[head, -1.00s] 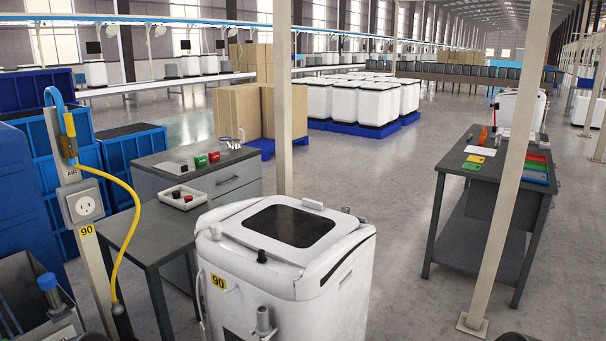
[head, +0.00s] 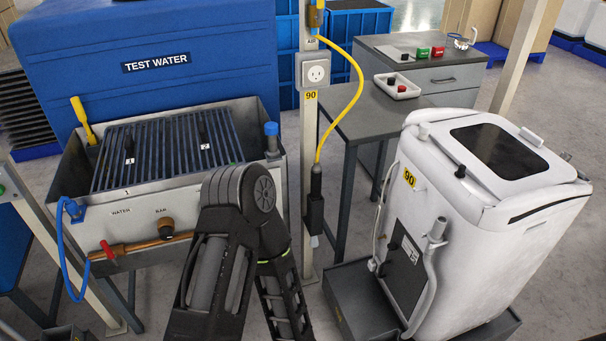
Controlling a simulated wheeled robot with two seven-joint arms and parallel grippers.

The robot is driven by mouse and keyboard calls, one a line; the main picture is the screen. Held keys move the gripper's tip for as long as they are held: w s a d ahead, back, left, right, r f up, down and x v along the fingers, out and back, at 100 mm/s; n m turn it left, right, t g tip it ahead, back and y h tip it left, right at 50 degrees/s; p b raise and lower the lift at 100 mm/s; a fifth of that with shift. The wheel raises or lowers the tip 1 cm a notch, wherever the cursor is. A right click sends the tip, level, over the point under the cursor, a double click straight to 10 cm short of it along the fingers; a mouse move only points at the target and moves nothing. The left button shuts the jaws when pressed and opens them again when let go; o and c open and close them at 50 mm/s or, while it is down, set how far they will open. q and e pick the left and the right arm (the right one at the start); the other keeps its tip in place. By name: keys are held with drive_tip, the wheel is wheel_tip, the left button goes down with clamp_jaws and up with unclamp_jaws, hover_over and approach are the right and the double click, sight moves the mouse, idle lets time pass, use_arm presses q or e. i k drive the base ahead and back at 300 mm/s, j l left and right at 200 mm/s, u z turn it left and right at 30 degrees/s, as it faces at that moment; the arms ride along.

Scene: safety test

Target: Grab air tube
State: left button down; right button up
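The yellow air tube (head: 358,88) hangs from the upper part of a post marked AIR. It loops out to the right and runs down to a black end fitting (head: 316,183). The fitting sits in or against a black holder (head: 315,215) on the post, with a pale tip showing below. One of my black arms is bent in front of the sink, its elbow just left of the post. No gripper fingers show in the head view, so I see nothing held.
A white washer-like machine (head: 480,185) marked 90 stands in a dark tray on the right. A metal sink (head: 150,225) with a grate, blue hose and red valve is on the left, before a blue TEST WATER tank (head: 170,40). A grey table (head: 370,105) stands behind the post.

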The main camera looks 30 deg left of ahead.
sight(316, 172)
drive_tip(key=u, duration=0.85)
